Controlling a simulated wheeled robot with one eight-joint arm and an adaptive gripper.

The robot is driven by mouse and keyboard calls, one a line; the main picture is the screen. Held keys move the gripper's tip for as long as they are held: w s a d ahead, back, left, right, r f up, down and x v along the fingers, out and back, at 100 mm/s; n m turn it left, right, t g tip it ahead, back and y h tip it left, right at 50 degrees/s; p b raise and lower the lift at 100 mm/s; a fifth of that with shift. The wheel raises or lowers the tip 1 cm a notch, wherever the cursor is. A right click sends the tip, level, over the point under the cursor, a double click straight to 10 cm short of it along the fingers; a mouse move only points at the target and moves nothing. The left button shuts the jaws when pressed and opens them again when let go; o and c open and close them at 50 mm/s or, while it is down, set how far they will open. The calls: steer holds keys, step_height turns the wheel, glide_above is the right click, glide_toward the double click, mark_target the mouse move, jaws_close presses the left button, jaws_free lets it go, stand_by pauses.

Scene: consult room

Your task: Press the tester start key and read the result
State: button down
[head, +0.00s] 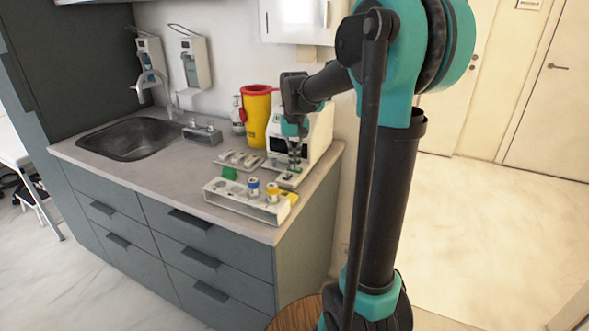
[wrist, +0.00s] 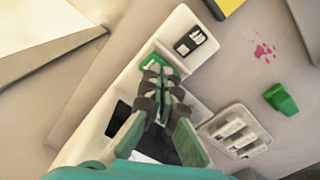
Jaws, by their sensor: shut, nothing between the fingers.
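The tester (head: 316,134) is a white device at the counter's right end, with a dark screen partly behind my gripper. In the wrist view, its white base (wrist: 180,18) carries a green key (wrist: 168,66) and a small dark panel (wrist: 191,40) with white marks, too small to read. My gripper (head: 294,168) is shut and empty, pointing down over the tester's front base. In the wrist view, its fingertips (wrist: 162,70) overlap the green key and hide part of it. I cannot tell whether they touch or press it.
A white rack (head: 240,205) with blue- and yellow-capped tubes stands at the counter's front edge. A green block (head: 229,173) and a grey slotted tray (head: 240,161) lie left of the tester. A yellow bin (head: 256,118) stands behind. A pink splash (wrist: 264,52) marks the counter.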

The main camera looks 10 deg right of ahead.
stand_by(0.3)
steer(key=shift+r, duration=3.45)
